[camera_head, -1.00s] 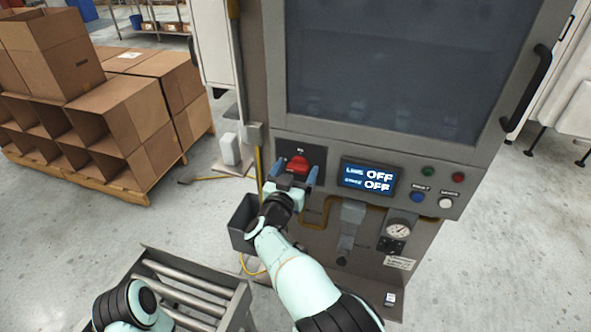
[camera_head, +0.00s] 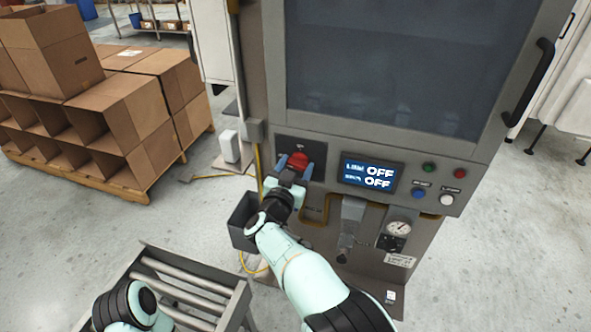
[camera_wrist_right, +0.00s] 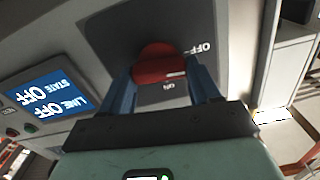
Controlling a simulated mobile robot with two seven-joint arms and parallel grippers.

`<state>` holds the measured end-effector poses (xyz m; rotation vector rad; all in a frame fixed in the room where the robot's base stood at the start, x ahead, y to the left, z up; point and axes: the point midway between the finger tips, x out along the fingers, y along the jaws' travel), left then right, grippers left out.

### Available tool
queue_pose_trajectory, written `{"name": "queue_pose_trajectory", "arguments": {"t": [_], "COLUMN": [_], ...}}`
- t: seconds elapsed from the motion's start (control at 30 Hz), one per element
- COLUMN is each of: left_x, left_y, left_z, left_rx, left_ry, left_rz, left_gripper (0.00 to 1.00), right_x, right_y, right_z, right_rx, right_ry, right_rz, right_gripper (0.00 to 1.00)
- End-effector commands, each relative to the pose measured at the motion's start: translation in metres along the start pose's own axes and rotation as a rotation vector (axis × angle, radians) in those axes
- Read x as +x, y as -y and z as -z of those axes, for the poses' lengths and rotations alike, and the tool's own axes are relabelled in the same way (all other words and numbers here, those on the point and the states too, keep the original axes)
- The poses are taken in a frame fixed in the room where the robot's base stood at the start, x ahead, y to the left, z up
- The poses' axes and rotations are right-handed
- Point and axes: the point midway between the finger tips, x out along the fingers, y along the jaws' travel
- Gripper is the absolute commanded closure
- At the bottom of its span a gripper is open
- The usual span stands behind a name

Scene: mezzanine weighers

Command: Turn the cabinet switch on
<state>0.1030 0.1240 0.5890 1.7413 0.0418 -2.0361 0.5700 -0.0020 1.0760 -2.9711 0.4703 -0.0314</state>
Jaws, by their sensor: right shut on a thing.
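The cabinet (camera_head: 275,75) stands upright, with a dark window and a control panel below it. Its red rotary switch (camera_head: 298,160) sits on a dark plate at the panel's left. It also shows in the right wrist view (camera_wrist_right: 158,64), with OFF and ON marks on the plate. My right gripper (camera_head: 291,164) is shut on the red switch, one blue finger on each side. The display (camera_head: 368,176) reads OFF on both lines, LINE and STATE. Part of my left arm shows at the lower left; its gripper is out of view.
Green (camera_head: 428,168), red (camera_head: 458,177), blue (camera_head: 417,194) and white (camera_head: 446,200) buttons sit right of the display. A gauge (camera_head: 398,228) is below. A roller conveyor (camera_head: 190,283) stands at the lower left. Cardboard boxes (camera_head: 130,110) are stacked on a pallet at the left.

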Motion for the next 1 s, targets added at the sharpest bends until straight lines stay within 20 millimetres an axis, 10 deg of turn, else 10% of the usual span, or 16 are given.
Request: {"name": "queue_pose_trajectory", "arguments": {"t": [1.0], "left_x": [0.072], "left_y": [0.025], "left_z": [0.005], "left_rx": [-0.004], "left_ry": [-0.013], "left_rz": [0.0], "left_gripper": [0.62], "right_x": [0.0], "right_y": [-0.005], "right_z": [-0.005], "right_rx": [0.946], "right_ry": [-0.001], "right_rz": [-0.002], "right_gripper": [0.69]}}
